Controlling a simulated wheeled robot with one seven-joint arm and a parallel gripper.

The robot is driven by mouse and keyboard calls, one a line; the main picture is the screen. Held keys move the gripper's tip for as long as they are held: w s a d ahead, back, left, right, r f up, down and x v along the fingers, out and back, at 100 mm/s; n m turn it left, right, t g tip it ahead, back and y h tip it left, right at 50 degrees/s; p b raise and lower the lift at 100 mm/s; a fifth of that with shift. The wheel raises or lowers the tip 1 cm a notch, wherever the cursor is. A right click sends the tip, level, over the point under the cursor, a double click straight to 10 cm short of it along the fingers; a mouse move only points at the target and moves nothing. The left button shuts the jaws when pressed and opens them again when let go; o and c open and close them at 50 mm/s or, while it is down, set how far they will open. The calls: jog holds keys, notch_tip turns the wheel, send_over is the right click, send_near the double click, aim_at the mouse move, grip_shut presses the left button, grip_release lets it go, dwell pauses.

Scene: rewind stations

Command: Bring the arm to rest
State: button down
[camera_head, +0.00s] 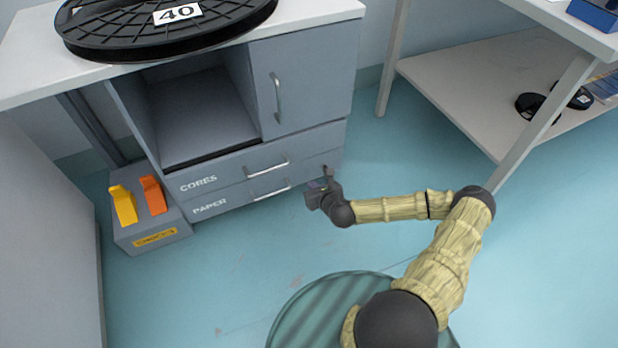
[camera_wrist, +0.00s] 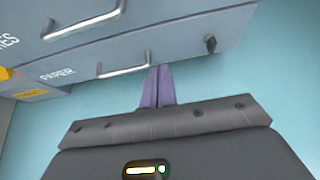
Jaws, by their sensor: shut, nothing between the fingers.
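My arm reaches out to the left over the floor in the head view, bent at the elbow. My gripper (camera_head: 316,186) is at its end, low in front of the right part of the grey cabinet's (camera_head: 310,70) drawers. In the wrist view my gripper's (camera_wrist: 158,72) two purple fingers are together and empty. They point at the PAPER drawer (camera_wrist: 180,50), and their tips appear just below the right end of its handle (camera_wrist: 125,62). I cannot tell the exact gap. Both drawers look shut.
A black reel marked 40 (camera_head: 165,28) lies on the cabinet top. A grey box (camera_head: 150,232) with yellow and orange holders stands left of the drawers. A white shelf table (camera_head: 470,75) stands at right. A dark knob (camera_wrist: 210,44) sits on the drawer's right. Floor between is clear.

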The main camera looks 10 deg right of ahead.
jog(key=shift+s+r, duration=0.1)
dwell(0.5)
jog(key=s+a+r+n+g+y+p, duration=0.1)
jog(key=s+a+r+n+g+p, duration=0.25)
jog(key=n, duration=0.55)
jog(key=s+a+r+n+g+y+p, duration=0.1)
jog(key=s+r+n+g+p, duration=0.1)
jog(key=s+r+n+g, duration=0.45)
jog(key=s+d+r+n+h+p, duration=0.15)
jog(key=s+r+n, duration=0.35)
jog(key=r, duration=0.5)
jog(key=s+d+r+n+h+p, duration=0.1)
jog(key=s+r+n+p, duration=0.15)
jog(key=r+n, duration=0.65)
jog(key=s+d+r+n+h+p, duration=0.2)
jog(key=s+r+n+p, duration=0.15)
jog(key=r, duration=0.85)
notch_tip(320, 180, up, 38)
jog(key=p, duration=3.7)
jog(key=shift+n+t, duration=0.3)
jog(key=shift+t, duration=0.1)
jog(key=shift+s+a, duration=0.1)
